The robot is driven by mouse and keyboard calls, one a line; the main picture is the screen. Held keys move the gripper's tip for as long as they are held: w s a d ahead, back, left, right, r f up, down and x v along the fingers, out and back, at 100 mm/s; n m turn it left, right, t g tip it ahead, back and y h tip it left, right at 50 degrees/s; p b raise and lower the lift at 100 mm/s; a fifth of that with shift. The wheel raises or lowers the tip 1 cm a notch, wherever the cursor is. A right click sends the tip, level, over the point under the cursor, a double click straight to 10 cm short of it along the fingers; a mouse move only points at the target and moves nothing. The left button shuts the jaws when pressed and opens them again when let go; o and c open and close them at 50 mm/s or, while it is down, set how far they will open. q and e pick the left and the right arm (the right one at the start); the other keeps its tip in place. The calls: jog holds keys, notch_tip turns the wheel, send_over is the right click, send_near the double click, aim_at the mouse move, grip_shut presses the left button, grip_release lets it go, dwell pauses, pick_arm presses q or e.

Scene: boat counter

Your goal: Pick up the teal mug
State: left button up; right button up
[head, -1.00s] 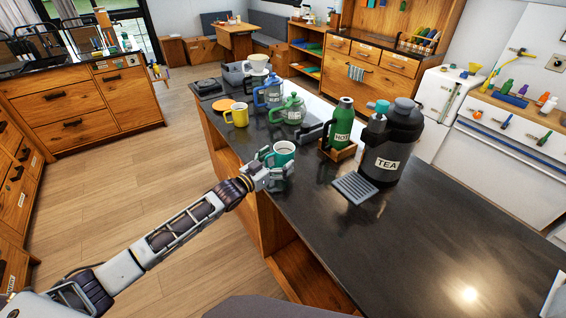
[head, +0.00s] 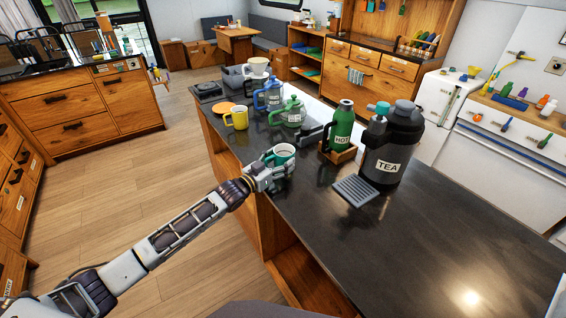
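The teal mug (head: 281,153) stands upright at the left edge of the dark counter (head: 420,240), with its pale inside showing. My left gripper (head: 276,168) comes in from the left at the mug's height. Its fingers are around the mug's near side and hide most of its lower body. I cannot tell whether the fingers press on the mug or stand a little apart from it. My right gripper is not in view.
A yellow mug (head: 237,117), a green kettle (head: 292,115) and a blue kettle (head: 268,97) stand behind the mug. A green flask (head: 342,122) and a black TEA jug (head: 388,160) stand to its right, with a grey grate (head: 356,190). The counter's front is clear.

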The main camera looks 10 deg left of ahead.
pick_arm(q)
jog(key=c, duration=0.6)
jog(key=shift+o, duration=0.2)
jog(key=shift+r, duration=0.6)
notch_tip(320, 180, up, 9)
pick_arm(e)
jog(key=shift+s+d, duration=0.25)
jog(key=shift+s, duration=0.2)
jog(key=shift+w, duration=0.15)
